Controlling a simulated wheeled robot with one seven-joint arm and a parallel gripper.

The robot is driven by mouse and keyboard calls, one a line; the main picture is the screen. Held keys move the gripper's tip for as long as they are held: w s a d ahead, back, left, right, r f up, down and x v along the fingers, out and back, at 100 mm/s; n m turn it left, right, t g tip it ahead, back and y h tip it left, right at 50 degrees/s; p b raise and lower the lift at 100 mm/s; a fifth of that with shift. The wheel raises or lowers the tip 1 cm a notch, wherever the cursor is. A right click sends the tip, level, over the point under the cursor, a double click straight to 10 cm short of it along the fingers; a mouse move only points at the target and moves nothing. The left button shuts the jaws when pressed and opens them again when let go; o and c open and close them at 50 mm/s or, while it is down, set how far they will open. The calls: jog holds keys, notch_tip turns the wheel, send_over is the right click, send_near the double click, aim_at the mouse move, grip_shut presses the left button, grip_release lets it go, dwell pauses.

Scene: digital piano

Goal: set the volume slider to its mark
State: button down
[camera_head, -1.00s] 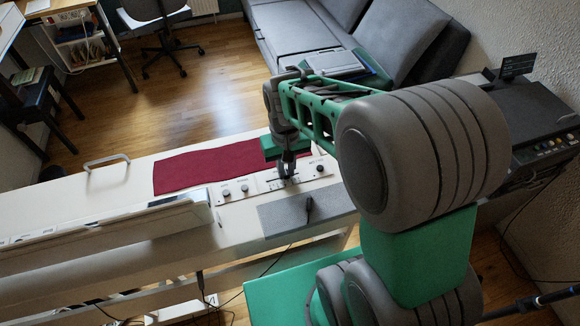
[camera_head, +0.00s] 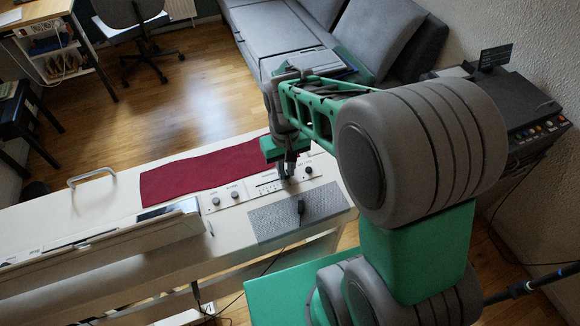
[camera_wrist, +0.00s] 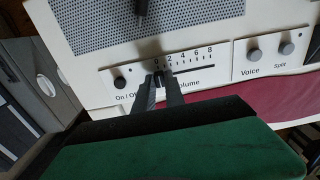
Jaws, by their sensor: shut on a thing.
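The volume slider's slot (camera_wrist: 195,69) runs along the white panel under a scale with figures from 0 to 8 in the wrist view. My gripper (camera_wrist: 160,78) is shut on the slider knob (camera_wrist: 161,73), near the 0 end of the scale; the fingers hide most of the knob. In the head view my gripper (camera_head: 288,178) reaches down to the panel, with the slot showing to its left. I cannot make out a separate target mark.
The On/Off knob (camera_wrist: 120,83) sits close to the fingers on the left. The Voice knob (camera_wrist: 254,55) and Split knob (camera_wrist: 286,48) are farther right. A grey speaker grille (camera_head: 265,225) and a red cloth (camera_head: 190,177) flank the panel.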

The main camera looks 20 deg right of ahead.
aim_at(287, 172)
jog(key=shift+d, duration=0.2)
jog(key=c, duration=1.4)
grip_release()
jog(key=shift+d, duration=0.1)
jog(key=shift+c, duration=0.2)
jog(key=shift+o, duration=0.2)
notch_tip(287, 172, up, 8)
jog(key=shift+f, duration=0.1)
